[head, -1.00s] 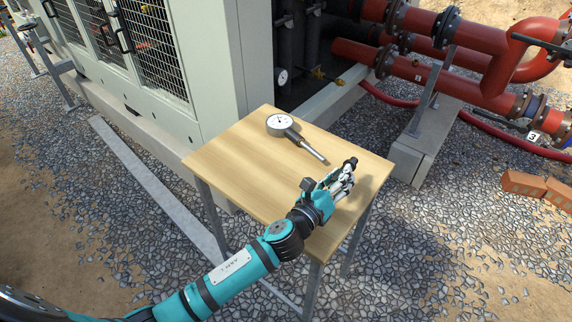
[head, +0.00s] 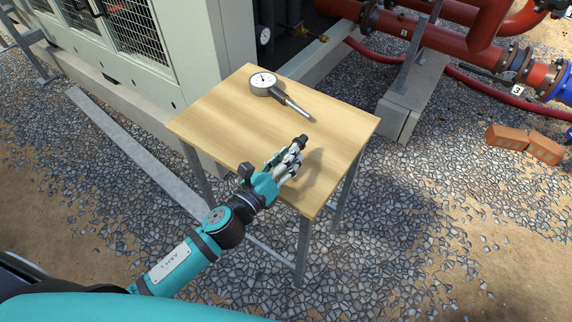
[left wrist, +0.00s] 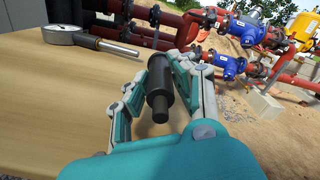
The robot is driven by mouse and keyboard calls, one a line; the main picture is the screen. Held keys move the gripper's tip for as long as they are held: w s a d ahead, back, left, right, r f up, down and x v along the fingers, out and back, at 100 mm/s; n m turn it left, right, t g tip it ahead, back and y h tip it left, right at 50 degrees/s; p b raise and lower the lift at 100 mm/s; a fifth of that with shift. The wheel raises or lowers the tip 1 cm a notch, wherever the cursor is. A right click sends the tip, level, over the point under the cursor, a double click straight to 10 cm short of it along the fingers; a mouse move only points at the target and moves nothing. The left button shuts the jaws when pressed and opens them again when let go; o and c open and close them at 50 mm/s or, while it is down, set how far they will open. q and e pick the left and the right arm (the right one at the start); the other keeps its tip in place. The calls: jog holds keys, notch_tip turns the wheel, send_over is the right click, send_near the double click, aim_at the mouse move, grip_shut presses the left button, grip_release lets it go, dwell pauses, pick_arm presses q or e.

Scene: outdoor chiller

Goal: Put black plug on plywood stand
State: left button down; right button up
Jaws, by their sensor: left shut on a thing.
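My left gripper (head: 291,158) is over the near part of the plywood stand (head: 225,112), a wooden-topped table on grey metal legs. It is shut on the black plug (head: 302,140), whose dark end sticks out past the fingers. In the left wrist view the black plug (left wrist: 159,80) is a stepped dark cylinder between the two fingers (left wrist: 160,85). The plywood top (left wrist: 60,110) lies to its left there. I cannot tell whether the plug touches the top. My right gripper is not in view.
A dial thermometer (head: 263,82) with a metal stem lies on the stand's far part. The grey chiller cabinet (head: 190,60) stands behind left. Red pipes (head: 430,38) and a concrete block (head: 405,110) are behind right. Bricks (head: 525,143) lie on the gravel. The top's right part is clear.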

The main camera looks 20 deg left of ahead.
pick_arm(q)
jog(key=shift+s+f, duration=0.15)
jog(key=shift+f, duration=0.15)
jog(key=shift+f+b, duration=0.7)
jog(key=shift+f, duration=0.8)
